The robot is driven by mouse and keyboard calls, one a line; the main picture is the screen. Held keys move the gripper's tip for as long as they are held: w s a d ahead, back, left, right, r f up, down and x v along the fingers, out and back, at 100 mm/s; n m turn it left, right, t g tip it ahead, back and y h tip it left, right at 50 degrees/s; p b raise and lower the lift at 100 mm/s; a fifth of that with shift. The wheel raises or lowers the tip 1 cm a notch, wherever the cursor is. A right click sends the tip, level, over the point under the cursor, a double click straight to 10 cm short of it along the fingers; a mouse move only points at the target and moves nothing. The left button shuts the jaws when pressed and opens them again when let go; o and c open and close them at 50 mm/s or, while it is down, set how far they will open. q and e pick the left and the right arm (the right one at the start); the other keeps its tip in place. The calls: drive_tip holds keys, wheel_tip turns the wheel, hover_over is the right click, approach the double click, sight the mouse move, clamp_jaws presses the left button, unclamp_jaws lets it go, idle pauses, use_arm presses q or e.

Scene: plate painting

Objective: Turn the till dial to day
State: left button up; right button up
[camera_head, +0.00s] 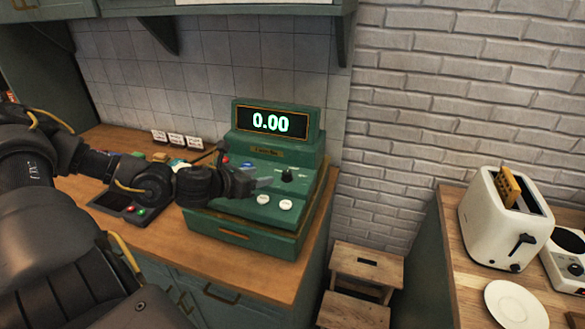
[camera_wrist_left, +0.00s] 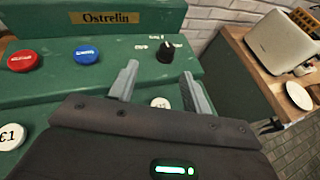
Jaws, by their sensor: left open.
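The green till (camera_head: 250,238) stands on the wooden counter, its display (camera_head: 270,123) reading 0.00. Its dial is a black knob (camera_head: 288,175) on the right of the sloped key panel. In the left wrist view the dial (camera_wrist_left: 166,54) has small pale labels around it, too small to read surely. My left gripper (camera_head: 264,182) is over the panel, just left of the dial in the head view. In the left wrist view its two fingers (camera_wrist_left: 159,80) are open and empty, pointing towards the dial without visibly gripping it. My right gripper is not in view.
Red (camera_wrist_left: 23,60) and blue (camera_wrist_left: 88,54) buttons sit left of the dial, with white buttons (camera_head: 285,205) below it. A card terminal (camera_head: 122,204) is left of the till. A stool (camera_head: 366,265), toaster (camera_head: 495,220) and plate (camera_head: 515,304) are at right.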

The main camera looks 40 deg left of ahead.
sight(286, 172)
use_arm(q)
drive_tip(key=shift+d+r, duration=0.1)
drive_tip(key=shift+d, duration=0.05)
drive_tip(key=shift+w+d+f+p, duration=0.1)
drive_tip(key=shift+w+d+p, duration=0.15)
drive_tip(key=shift+w, duration=0.35)
drive_tip(key=shift+w+d+f+p, duration=0.1)
drive_tip(key=shift+w+d+p, duration=0.1)
drive_tip(key=shift+w, duration=0.4)
drive_tip(key=p+x, duration=0.3)
drive_tip(key=x, duration=0.5)
drive_tip(key=shift+s+d, duration=0.1)
drive_tip(key=shift+d, duration=0.05)
drive_tip(key=shift+w+f+p, duration=0.3)
drive_tip(key=shift+w+f, duration=0.05)
drive_tip(key=shift+w, duration=0.15)
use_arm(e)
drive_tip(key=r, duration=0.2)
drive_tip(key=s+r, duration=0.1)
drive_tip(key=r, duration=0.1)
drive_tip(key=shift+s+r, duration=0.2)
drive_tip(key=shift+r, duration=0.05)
use_arm(q)
drive_tip(key=shift+c, duration=0.3)
